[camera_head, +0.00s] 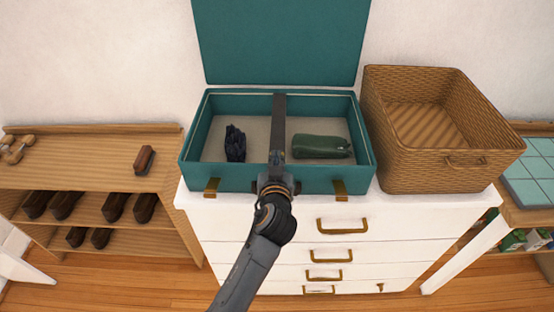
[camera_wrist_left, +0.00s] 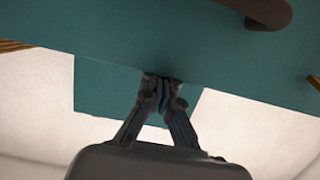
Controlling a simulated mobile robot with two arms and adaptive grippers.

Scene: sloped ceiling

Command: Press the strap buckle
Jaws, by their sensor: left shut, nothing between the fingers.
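An open teal suitcase (camera_head: 193,150) stands on the white dresser. A dark strap (camera_head: 279,120) runs from its back edge to its front across the middle; I cannot make out the buckle clearly. My left arm comes up from below, and my left gripper (camera_head: 276,160) is at the front middle of the suitcase, overlapping the strap's near end. In the left wrist view my left gripper (camera_wrist_left: 163,82) is shut and empty, its tips at the edge of a teal surface (camera_wrist_left: 120,38); I cannot tell if they touch. The right gripper is out of view.
A dark bundle (camera_head: 235,143) and a green pouch (camera_head: 320,146) lie inside the suitcase, either side of the strap. Its lid (camera_head: 280,40) stands up behind. A wicker basket (camera_head: 440,165) is close on the right. A shoe shelf (camera_head: 90,175) stands left.

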